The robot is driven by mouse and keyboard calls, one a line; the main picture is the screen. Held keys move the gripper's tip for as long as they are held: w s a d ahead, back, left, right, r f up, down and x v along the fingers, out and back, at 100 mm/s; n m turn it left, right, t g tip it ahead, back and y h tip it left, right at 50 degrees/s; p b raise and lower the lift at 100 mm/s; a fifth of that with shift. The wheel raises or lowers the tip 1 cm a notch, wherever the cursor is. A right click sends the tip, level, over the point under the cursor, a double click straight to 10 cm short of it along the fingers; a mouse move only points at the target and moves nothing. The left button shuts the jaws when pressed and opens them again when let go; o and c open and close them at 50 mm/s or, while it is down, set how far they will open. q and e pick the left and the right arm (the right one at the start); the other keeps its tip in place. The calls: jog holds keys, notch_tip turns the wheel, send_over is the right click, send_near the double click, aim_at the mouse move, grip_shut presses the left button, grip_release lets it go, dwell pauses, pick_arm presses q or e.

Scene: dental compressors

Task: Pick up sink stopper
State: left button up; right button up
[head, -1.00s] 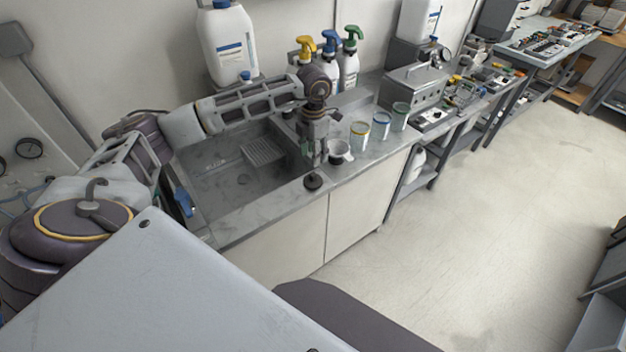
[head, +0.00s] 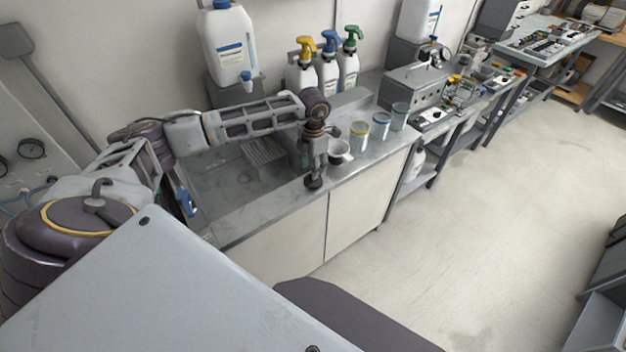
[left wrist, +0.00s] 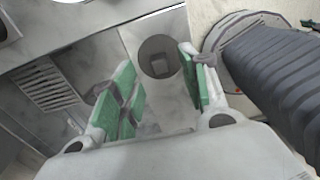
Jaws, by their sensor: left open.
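The sink stopper (head: 313,183) is a small dark round piece with a raised knob. It sits on the grey counter near its front edge, right of the sink. In the left wrist view the stopper (left wrist: 158,57) lies just beyond the fingertips and between their lines. My left gripper (head: 314,172) points down just above the stopper in the head view. Its green-padded fingers (left wrist: 166,92) are apart and nothing is held between them. In the head view the gripper hides part of the stopper's top. My right gripper is not in view.
The sink basin (head: 225,185) with a ribbed drain rack (head: 262,151) lies left of the gripper. A white cup (head: 339,152) stands close on its right. Jars (head: 380,126) and spray bottles (head: 328,72) stand farther back. The counter left of the stopper, along the front edge, is clear.

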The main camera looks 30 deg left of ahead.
pick_arm(q)
notch_tip(320, 180, down, 3)
jog(key=shift+r+p, duration=0.1)
jog(key=shift+p, duration=0.35)
jog(key=shift+f, duration=0.75)
jog(key=shift+c, duration=1)
grip_shut()
jog(key=shift+r, duration=0.15)
